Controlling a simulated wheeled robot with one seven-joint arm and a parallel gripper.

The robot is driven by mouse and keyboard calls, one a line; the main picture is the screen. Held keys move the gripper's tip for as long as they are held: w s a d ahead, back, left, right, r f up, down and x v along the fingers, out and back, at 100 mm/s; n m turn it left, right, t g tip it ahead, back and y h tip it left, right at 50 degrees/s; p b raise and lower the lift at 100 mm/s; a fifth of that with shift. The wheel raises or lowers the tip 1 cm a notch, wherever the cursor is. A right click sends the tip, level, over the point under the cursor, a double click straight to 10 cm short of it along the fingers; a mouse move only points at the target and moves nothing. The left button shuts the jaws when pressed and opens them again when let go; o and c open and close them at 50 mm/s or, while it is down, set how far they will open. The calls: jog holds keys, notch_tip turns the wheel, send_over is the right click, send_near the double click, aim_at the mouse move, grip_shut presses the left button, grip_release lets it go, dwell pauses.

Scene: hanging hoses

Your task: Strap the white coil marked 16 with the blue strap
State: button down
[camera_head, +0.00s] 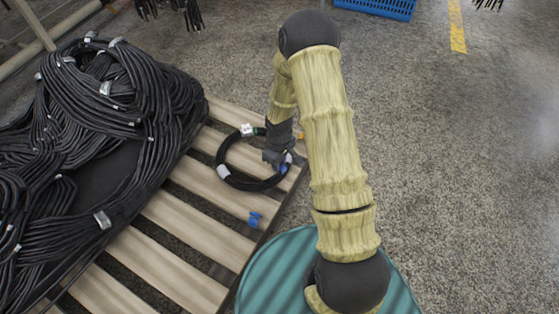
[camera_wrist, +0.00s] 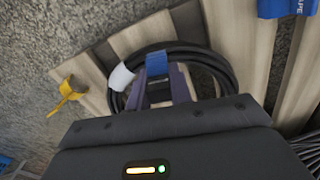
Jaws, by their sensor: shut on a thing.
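A black coil (camera_head: 248,185) lies on the wooden slats, with white bands on it, one a boxy white tag (camera_head: 248,130); I cannot read a 16. The coil also shows in the wrist view (camera_wrist: 216,62), with a white band (camera_wrist: 121,77) on its left. My gripper (camera_head: 283,160) is down at the coil's right side. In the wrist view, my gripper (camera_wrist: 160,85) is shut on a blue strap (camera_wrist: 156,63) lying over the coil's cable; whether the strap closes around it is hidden. Another blue strap (camera_head: 254,218) lies on a slat nearer me.
A large heap of black hoses (camera_head: 125,90) with white tags fills the left of the pallet (camera_head: 190,205). A yellow strap (camera_wrist: 66,93) lies left of the coil in the wrist view. A blue crate (camera_head: 375,8) stands at the back. The floor to the right is clear.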

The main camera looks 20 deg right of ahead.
jog(key=shift+d+f, duration=0.1)
jog(key=shift+f, duration=0.7)
dwell(0.5)
jog(key=shift+f+b, duration=0.35)
jog(key=shift+f, duration=0.9)
dwell(0.5)
